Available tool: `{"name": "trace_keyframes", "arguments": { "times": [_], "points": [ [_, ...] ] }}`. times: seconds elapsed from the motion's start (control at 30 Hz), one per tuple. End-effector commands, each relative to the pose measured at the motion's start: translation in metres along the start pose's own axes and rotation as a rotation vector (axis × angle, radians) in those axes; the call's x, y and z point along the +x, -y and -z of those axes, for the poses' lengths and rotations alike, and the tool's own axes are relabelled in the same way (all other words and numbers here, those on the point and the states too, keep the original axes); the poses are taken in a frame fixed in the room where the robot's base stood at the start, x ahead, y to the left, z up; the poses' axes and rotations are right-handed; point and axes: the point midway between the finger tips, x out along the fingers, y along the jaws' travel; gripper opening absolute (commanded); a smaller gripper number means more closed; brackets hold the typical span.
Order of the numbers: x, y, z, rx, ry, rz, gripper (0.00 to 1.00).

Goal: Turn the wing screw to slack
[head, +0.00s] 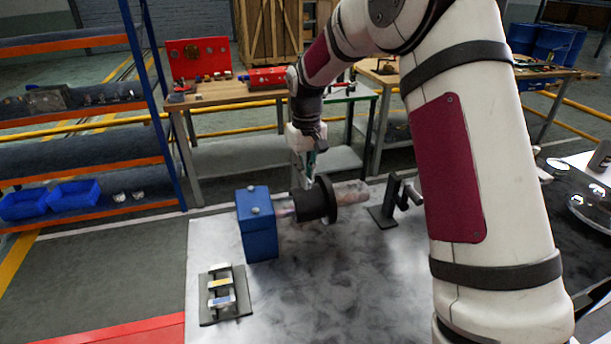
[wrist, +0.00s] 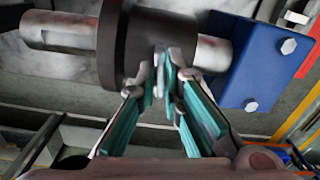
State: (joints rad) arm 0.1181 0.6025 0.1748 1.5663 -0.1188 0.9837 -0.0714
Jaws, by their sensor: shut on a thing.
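The wing screw (wrist: 159,62) shows in the wrist view as a small grey upright tab on the dark collar, between my fingertips. My gripper (wrist: 162,84) is shut on it, with teal pads on both fingers. The black flanged collar (wrist: 128,45) sits around a worn metal shaft (wrist: 65,33). In the head view my gripper (head: 309,180) reaches down to the top of the collar (head: 318,203). The wing screw is too small and covered to make out there.
A blue block (head: 258,225) stands left of the collar and a dark bracket (head: 386,210) stands right. A small rack with coloured plates (head: 219,293) lies at the front left of the grey table (head: 330,300). The table's front middle is clear. Workbenches and shelves stand behind.

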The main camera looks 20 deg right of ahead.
Motion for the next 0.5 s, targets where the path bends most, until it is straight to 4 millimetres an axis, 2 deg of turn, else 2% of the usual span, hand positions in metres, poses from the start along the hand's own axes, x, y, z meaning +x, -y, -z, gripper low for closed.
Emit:
{"name": "trace_keyframes", "arguments": {
  "times": [0.5],
  "points": [
    [-0.001, -0.0004, 0.0008, -0.489, -0.003, -0.001, 0.0]
  ]
}}
